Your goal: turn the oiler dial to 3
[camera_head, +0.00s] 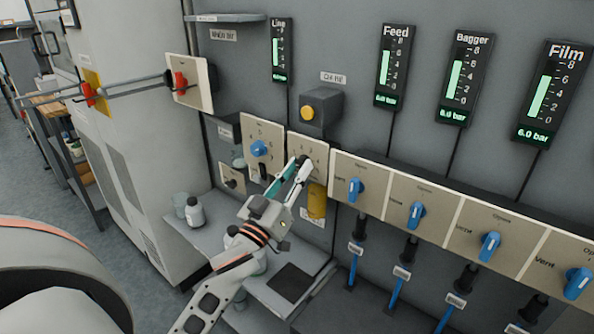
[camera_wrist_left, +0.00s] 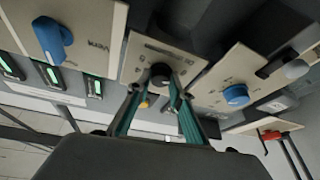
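The oiler dial is a round black knob (camera_wrist_left: 160,75) on a cream plate (camera_wrist_left: 150,52) in the left wrist view. In the head view this plate (camera_head: 308,147) is just left of the row of blue vent dials, and the knob is mostly hidden behind my fingertips. My left gripper (camera_head: 298,164) is at the plate. In the left wrist view, its two teal fingers (camera_wrist_left: 153,90) are parted with the knob between their tips. A gap shows beside the left finger; I cannot tell whether the right one touches. The dial's numbers are too small to read. My right gripper is not in view.
Blue vent dials (camera_head: 416,213) line the panels to the right. Another blue dial (camera_head: 259,148) sits on the plate to the left. Bottles (camera_head: 195,212) stand on the shelf below.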

